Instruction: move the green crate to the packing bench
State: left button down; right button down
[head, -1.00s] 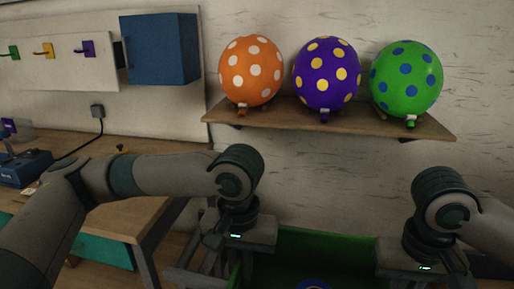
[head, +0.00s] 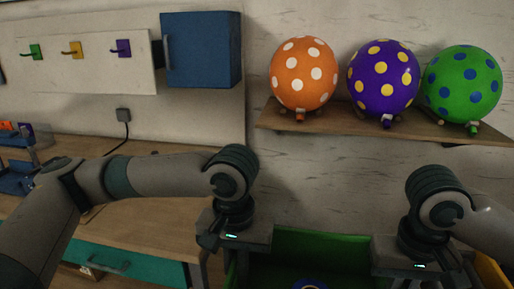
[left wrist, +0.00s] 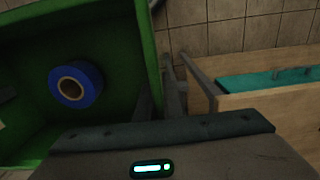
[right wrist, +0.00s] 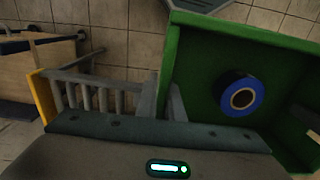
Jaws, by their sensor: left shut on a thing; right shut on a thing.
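The green crate (head: 322,246) is held between my two arms at the bottom of the head view, its far inner wall showing. A blue roll with a brown core (left wrist: 75,88) lies in it; the roll also shows in the right wrist view (right wrist: 240,95). My left gripper (left wrist: 160,108) is shut on the crate's wall at one side. My right gripper (right wrist: 162,108) is shut on the opposite wall. The fingertips are partly hidden by the gripper bodies. A wooden bench (head: 150,225) with a teal drawer stands at the left; I cannot tell whether it is the packing bench.
A wall shelf (head: 350,122) holds orange, purple and green dotted balloons. A blue cabinet (head: 203,50) and a hook board (head: 80,62) hang on the wall. A grey slatted frame with a yellow edge (right wrist: 44,97) stands near the crate. Tiled floor shows in the wrist views.

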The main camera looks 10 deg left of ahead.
aim_at(165, 210)
jog(key=i+j, duration=0.1)
jog(key=j, duration=1.05)
jog(key=i+j, duration=0.3)
jog(key=j, duration=0.15)
jog(key=i+j, duration=0.25)
jog(key=j, duration=0.2)
jog(key=i+j, duration=0.3)
jog(key=j, duration=0.2)
